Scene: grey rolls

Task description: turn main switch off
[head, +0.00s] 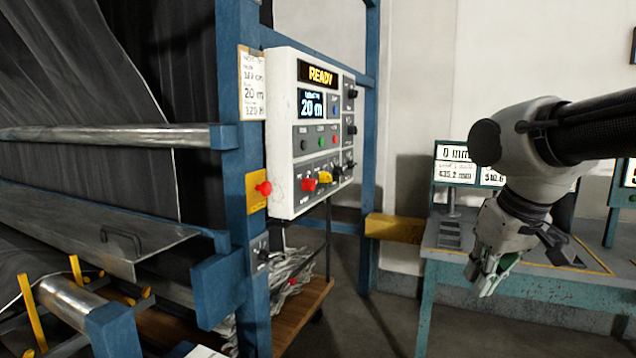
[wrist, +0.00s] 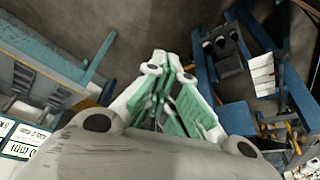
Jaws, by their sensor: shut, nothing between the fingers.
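A white control box (head: 302,134) is mounted on a blue post in the head view. Its display reads READY, with 20 m on a smaller screen. Low on its face are a red knob (head: 309,185), a yellow part (head: 325,177) beside it, and small black levers. I cannot read which control is labelled as the main switch. My gripper (head: 482,286) is shut and empty, well to the right of the box and lower than it, touching nothing. In the wrist view its green-padded fingers (wrist: 168,66) are together.
A red button (head: 264,188) on a yellow plate is on the blue post (head: 242,230) left of the box. A teal bench (head: 520,284) with displays stands at right, behind my gripper. Dark fabric (head: 85,90) and rollers fill the left.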

